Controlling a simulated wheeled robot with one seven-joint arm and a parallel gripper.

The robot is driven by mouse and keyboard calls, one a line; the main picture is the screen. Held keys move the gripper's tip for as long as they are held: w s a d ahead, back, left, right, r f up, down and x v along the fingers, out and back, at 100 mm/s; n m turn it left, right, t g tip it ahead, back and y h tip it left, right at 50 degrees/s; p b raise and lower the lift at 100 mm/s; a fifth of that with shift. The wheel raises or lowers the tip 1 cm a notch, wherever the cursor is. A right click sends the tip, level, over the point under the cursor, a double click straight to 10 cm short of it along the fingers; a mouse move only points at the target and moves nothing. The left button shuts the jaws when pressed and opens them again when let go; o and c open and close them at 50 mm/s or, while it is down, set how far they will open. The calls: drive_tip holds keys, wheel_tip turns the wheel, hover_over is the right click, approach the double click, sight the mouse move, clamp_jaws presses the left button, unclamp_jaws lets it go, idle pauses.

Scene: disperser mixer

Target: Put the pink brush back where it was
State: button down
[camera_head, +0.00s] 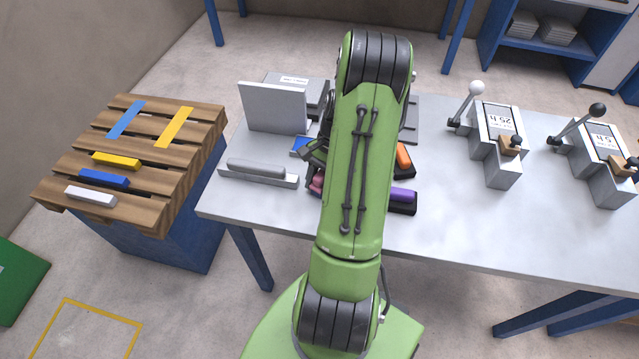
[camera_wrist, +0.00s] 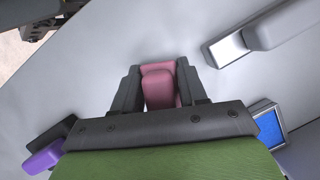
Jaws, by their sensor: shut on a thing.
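The pink brush (camera_wrist: 160,92) sits between the two dark fingers of my gripper (camera_wrist: 158,70) in the wrist view. My gripper is shut on it. In the head view only a small bit of pink (camera_head: 317,184) shows at the left side of my green arm, over or on the grey table (camera_head: 480,225). Most of the gripper is hidden there by the arm. I cannot tell whether the brush touches the table. A purple brush (camera_head: 403,195) and an orange brush (camera_head: 403,157) sit in dark holders to the right of the arm. Any pink brush holder is hidden.
A grey bar-shaped tool (camera_head: 256,168) and a grey upright panel device (camera_head: 273,108) stand left of my arm. Two lever machines (camera_head: 492,140) (camera_head: 598,165) stand at the right. A wooden pallet top (camera_head: 150,160) with coloured bars is at far left. The table's front middle is clear.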

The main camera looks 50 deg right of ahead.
drive_tip(key=shift+f, duration=0.1)
drive_tip(key=c, duration=0.6)
unclamp_jaws()
